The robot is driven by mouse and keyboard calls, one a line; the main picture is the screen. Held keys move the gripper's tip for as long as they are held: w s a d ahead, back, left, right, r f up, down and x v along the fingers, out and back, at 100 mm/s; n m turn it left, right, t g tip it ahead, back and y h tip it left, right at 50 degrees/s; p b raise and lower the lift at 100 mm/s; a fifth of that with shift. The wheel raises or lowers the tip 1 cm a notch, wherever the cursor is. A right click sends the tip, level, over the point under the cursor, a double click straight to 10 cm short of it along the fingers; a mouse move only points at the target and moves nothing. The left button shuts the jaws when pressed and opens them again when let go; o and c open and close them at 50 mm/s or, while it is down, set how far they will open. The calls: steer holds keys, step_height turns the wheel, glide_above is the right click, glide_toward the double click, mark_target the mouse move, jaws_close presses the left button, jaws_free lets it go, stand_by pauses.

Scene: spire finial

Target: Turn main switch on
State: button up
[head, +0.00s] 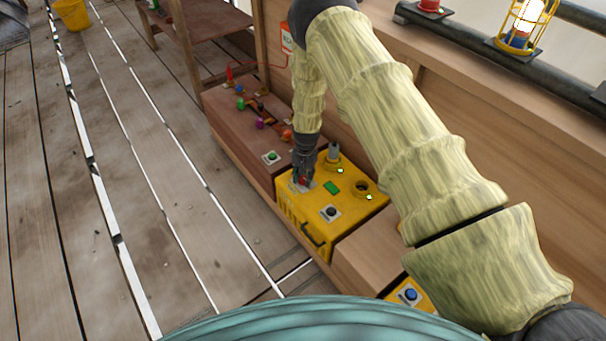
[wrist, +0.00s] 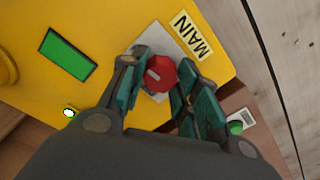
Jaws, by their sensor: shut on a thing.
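The main switch is a red knob (wrist: 160,74) on a pale square plate (wrist: 147,54), beside a label reading MAIN (wrist: 191,35) on a yellow box (wrist: 105,20). In the head view the yellow box (head: 300,214) stands on the wooden bench, and the knob (head: 302,181) is mostly covered by my gripper (head: 301,178). In the wrist view my gripper (wrist: 156,88) has its fingers on both sides of the red knob, shut on it. A green rectangle (wrist: 65,54) on the box is lit.
The box also carries a black button (head: 331,211), a round socket (head: 361,186) and a grey cylinder (head: 333,152). A wooden block with a green button (head: 270,156) and several coloured knobs adjoins it. A yellow bucket (head: 72,14) stands far off on the open plank floor.

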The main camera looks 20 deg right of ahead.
mark_target(304, 178)
steer(key=shift+s+m, duration=0.1)
steer(key=shift+m, duration=0.5)
steer(key=o, duration=1)
steer(key=shift+r, duration=0.7)
steer(key=r, duration=1)
steer(key=shift+s+d+r, duration=0.15)
steer(key=shift+d+r, duration=0.05)
steer(key=shift+r, duration=0.05)
steer(key=shift+a, duration=0.1)
